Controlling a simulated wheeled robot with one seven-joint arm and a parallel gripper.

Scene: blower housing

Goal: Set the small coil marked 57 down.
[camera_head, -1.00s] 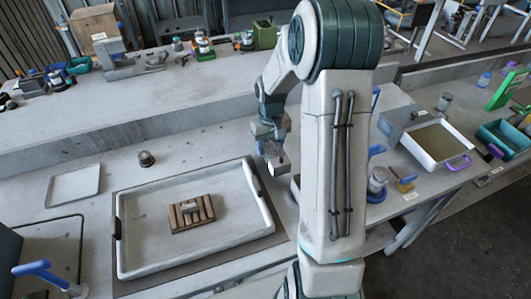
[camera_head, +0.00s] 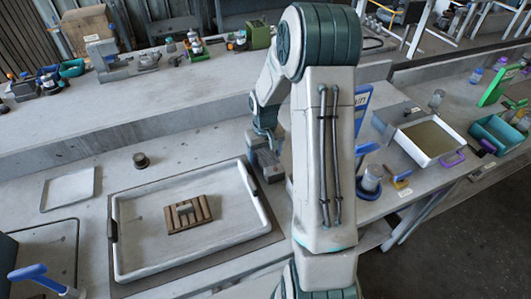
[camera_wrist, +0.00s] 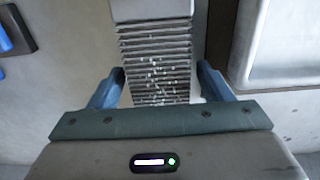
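A small finned coil (camera_wrist: 158,62) with a pale end block is between the two blue fingers of my gripper (camera_wrist: 160,78) in the wrist view. The fingers lie close along both sides of its fins and appear shut on it. White specks show on the fins; I cannot read a number. In the head view my gripper (camera_head: 266,160) is low over the bench (camera_head: 80,158), just right of the large tray's right rim. My arm partly hides this spot, and I cannot tell whether the coil touches the bench.
The large pale tray (camera_head: 115,262) holds a wooden slatted rack (camera_head: 190,214) with a small grey block on it. A dark round piece (camera_head: 141,160) and a flat plate (camera_head: 70,189) lie left. A white bin (camera_head: 427,140) and a blue-handled tool (camera_head: 371,180) stand right of my arm.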

